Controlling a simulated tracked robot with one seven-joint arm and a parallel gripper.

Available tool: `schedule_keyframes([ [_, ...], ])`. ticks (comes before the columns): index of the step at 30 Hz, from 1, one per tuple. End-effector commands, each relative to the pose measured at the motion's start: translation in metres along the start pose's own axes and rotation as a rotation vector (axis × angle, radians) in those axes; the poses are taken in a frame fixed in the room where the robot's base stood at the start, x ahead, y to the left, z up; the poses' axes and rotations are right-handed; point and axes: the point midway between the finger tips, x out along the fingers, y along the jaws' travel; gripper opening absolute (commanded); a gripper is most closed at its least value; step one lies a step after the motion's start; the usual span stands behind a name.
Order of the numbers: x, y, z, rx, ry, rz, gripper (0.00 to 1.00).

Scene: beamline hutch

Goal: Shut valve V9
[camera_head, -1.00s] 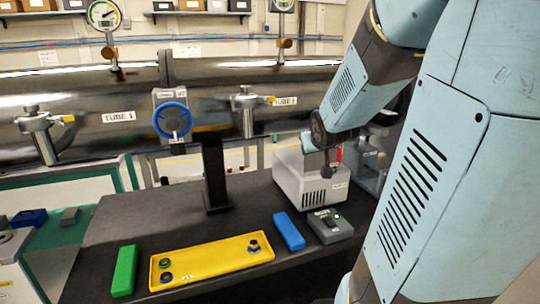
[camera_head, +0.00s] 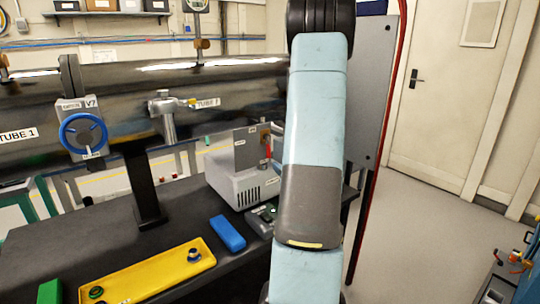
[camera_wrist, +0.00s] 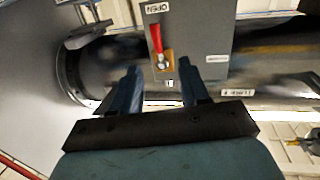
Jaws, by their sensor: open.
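A grey panel carries a red lever on a brass-coloured valve body. The panel (camera_head: 243,150) and the red lever (camera_head: 268,148) show in the head view, partly hidden by my arm. In the wrist view the panel (camera_wrist: 205,45) has the red lever (camera_wrist: 155,38) pointing toward an upside-down OPEN label. Another small label there is too small to read, so I cannot confirm V9. My gripper (camera_wrist: 162,90) is open and empty in the wrist view; its fingers straddle the line of the lever and appear apart from it. My gripper is hidden in the head view.
A blue handwheel valve (camera_head: 84,136), marked V7, is on the tube at left. The dark bench holds a yellow tray (camera_head: 150,277), a blue block (camera_head: 228,233), a white box (camera_head: 232,183) and a black post (camera_head: 146,190). Clear floor (camera_head: 440,225) lies at right before a door (camera_head: 450,110).

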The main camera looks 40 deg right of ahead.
Motion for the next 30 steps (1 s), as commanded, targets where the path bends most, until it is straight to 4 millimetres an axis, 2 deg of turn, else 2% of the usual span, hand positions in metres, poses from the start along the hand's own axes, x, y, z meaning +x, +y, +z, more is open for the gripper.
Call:
schedule_keyframes([
  [5,-0.006,0.008,0.007,0.023,0.040,-0.004,0.45],
  [11,0.009,0.007,0.006,0.023,0.044,-0.008,0.45],
  [24,0.084,0.006,0.003,0.023,0.044,-0.008,0.45],
  [30,0.113,0.007,0.002,0.023,0.043,-0.006,0.45],
])
